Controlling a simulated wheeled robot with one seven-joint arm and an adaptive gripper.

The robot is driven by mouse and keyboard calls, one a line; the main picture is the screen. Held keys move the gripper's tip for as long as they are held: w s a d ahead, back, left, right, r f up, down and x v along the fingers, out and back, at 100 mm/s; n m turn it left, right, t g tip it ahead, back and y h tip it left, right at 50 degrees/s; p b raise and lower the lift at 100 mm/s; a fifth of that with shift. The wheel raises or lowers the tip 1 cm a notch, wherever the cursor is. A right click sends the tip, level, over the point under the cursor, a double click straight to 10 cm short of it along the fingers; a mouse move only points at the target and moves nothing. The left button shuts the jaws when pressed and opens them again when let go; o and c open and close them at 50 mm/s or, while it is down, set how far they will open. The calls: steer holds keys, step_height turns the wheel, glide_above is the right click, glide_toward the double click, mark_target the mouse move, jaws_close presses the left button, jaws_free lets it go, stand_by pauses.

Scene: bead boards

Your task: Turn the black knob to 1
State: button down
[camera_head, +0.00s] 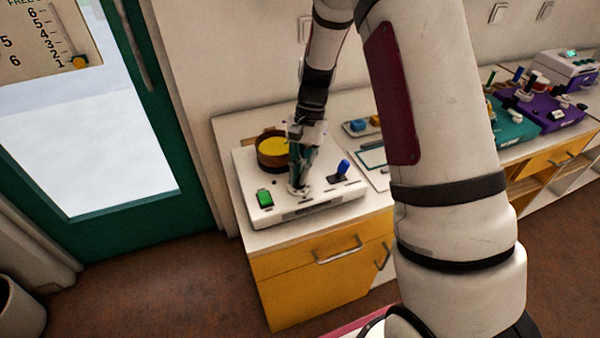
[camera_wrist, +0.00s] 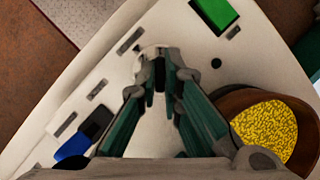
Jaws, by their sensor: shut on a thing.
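My gripper (camera_head: 298,186) reaches down onto the white board (camera_head: 240,172), near its front middle. In the wrist view, my gripper's green fingers (camera_wrist: 159,76) are closed around a small part on the board, at the place of the black knob. The fingertips hide most of the knob, and only dark patches and a pale rounded edge show there. I cannot read the knob's pointer or a number 1 beside it.
The same board carries a green switch (camera_head: 264,199), a blue lever (camera_head: 343,168) and a brown bowl with yellow contents (camera_head: 262,158), close to my gripper. Teal and purple boards (camera_head: 560,116) stand further right. A yellow-fronted cabinet (camera_head: 305,280) is below.

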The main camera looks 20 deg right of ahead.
steer(key=n, duration=0.2)
steer(key=n+h, duration=0.1)
steer(key=n, duration=0.1)
steer(key=shift+a+g+h, duration=0.1)
steer(key=shift+g+h, duration=0.2)
steer(key=shift+g, duration=0.1)
steer(key=n, duration=0.2)
steer(key=n+h, duration=0.1)
steer(key=n, duration=0.1)
steer(key=shift+w+a+n+h, duration=0.1)
steer(key=shift+n+h, duration=0.2)
steer(key=c, duration=1.7)
jaws_free()
